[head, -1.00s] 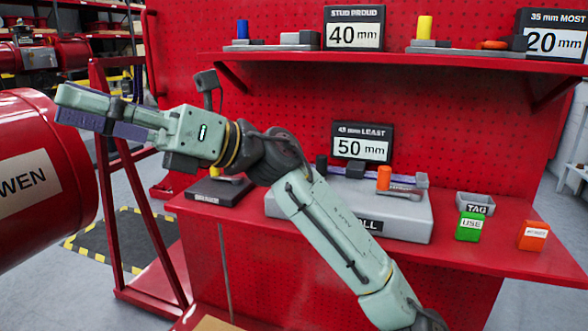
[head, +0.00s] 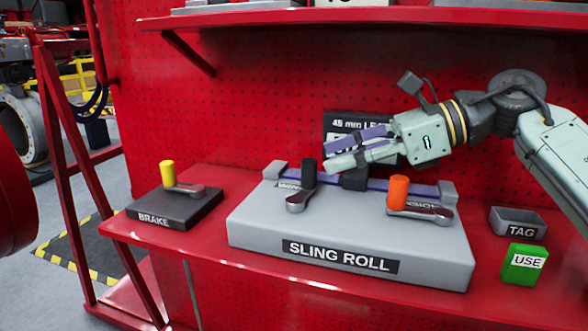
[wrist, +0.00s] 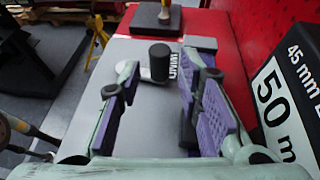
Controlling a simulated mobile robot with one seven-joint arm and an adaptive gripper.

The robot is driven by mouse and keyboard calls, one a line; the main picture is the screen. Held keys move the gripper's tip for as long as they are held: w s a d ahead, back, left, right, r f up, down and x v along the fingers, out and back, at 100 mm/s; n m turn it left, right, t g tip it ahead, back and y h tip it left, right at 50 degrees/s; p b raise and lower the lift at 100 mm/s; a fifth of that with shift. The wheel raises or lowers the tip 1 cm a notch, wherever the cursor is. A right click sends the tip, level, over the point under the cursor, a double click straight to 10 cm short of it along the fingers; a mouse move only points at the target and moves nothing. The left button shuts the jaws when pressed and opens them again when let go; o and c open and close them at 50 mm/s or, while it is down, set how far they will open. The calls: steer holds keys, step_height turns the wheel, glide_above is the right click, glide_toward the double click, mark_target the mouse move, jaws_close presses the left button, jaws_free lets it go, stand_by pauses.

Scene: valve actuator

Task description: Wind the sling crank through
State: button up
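The grey sling roll box (head: 262,238) sits on the red shelf. Its left crank has a black upright handle (head: 309,172) on a short metal arm. Its right crank has an orange handle (head: 398,190), with a partly covered label at its base. My gripper (head: 330,155) reaches in from the right above the box, pointing left. Its fingers are apart and empty, just right of the black handle. In the wrist view, the black handle (wrist: 159,57) shows ahead between the open fingertips, apart from both. A label beside it is partly hidden by the right finger.
A dark brake box (head: 170,208) with a yellow-handled crank (head: 168,175) stands left. A grey tag tray (head: 518,222) and green use block (head: 524,265) stand right. A black 50 mm sign (wrist: 285,100) stands behind my gripper. The red pegboard closes the back.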

mark_target(293, 192)
steer(key=x, duration=0.8)
steer(key=shift+a+f, duration=0.1)
steer(key=shift+a, duration=0.15)
steer(key=shift+c, duration=0.4)
jaws_close()
